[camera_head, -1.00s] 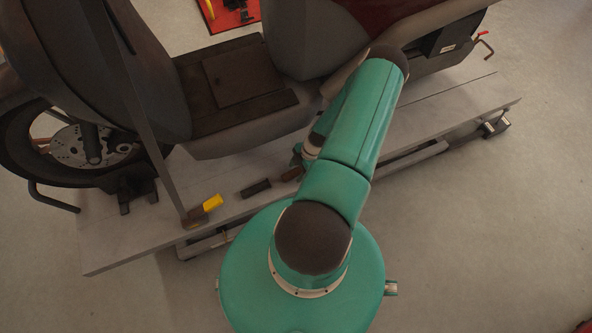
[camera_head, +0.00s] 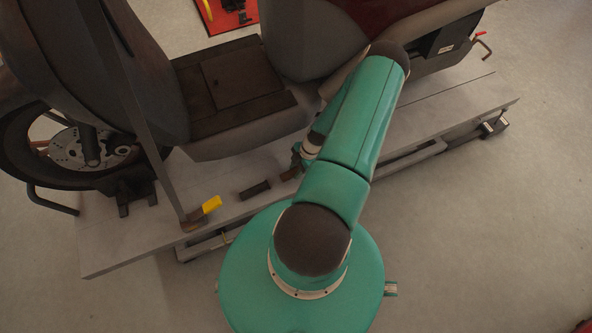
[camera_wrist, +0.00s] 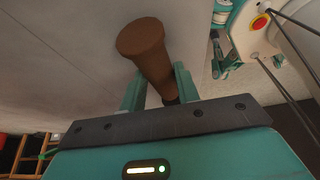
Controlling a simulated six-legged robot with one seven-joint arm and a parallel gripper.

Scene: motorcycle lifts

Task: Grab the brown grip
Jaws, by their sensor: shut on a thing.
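The brown grip (camera_wrist: 150,52) is a flared, handle-like piece, seen close up in the wrist view. My gripper (camera_wrist: 160,86) is shut on it, with one teal finger on each side. Its wide round end points away from my palm, and its narrow end runs down between the fingers. In the head view a small part of the brown grip (camera_head: 290,174) shows at the left of my arm, above the grey lift platform (camera_head: 130,240). My arm hides most of my gripper there. I cannot tell whether the grip touches the platform.
A dark block-like piece (camera_head: 255,189) and a yellow-ended piece (camera_head: 211,204) lie on the platform left of the brown grip. A large motorcycle (camera_head: 230,85) stands on the platform behind them. A slanted bar (camera_head: 140,120) rises at the left.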

